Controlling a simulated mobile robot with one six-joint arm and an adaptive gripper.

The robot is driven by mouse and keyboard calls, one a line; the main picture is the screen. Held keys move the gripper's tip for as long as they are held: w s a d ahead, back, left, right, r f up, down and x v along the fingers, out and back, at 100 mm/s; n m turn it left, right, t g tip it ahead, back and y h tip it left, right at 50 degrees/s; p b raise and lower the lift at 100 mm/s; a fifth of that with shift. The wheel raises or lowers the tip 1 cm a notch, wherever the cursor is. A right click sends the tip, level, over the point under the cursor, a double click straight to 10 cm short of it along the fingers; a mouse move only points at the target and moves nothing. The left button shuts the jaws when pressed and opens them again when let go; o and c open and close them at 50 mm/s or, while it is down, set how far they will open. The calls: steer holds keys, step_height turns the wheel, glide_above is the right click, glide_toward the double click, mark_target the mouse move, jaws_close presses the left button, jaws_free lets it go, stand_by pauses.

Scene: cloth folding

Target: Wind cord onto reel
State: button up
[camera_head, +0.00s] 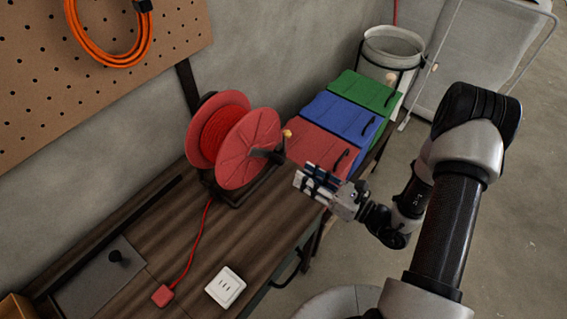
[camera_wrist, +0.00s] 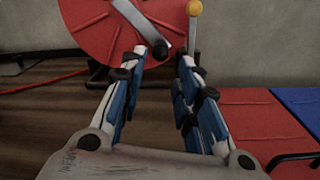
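A red reel (camera_head: 242,140) stands upright on a dark stand on the wooden bench, with red cord (camera_head: 216,130) wound between its flanges. It also shows in the wrist view (camera_wrist: 95,25). Loose red cord (camera_head: 193,245) runs from the reel down to a red plug end (camera_head: 163,295) on the bench. My gripper (camera_head: 304,180) is open and empty, right of the reel and apart from the crank, its fingers pointing toward it.
A white socket (camera_head: 225,287) lies near the plug end. Red, blue and green boxes (camera_head: 340,117) with handles stand right of the reel. A white bucket (camera_head: 392,50) is behind them. A pegboard with an orange cable (camera_head: 108,50) hangs on the wall.

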mark_target(283, 161)
steer(key=b+x, duration=0.1)
steer(key=x, duration=0.7)
steer(key=shift+w+a, duration=0.25)
steer(key=shift+c, duration=0.5)
jaws_close()
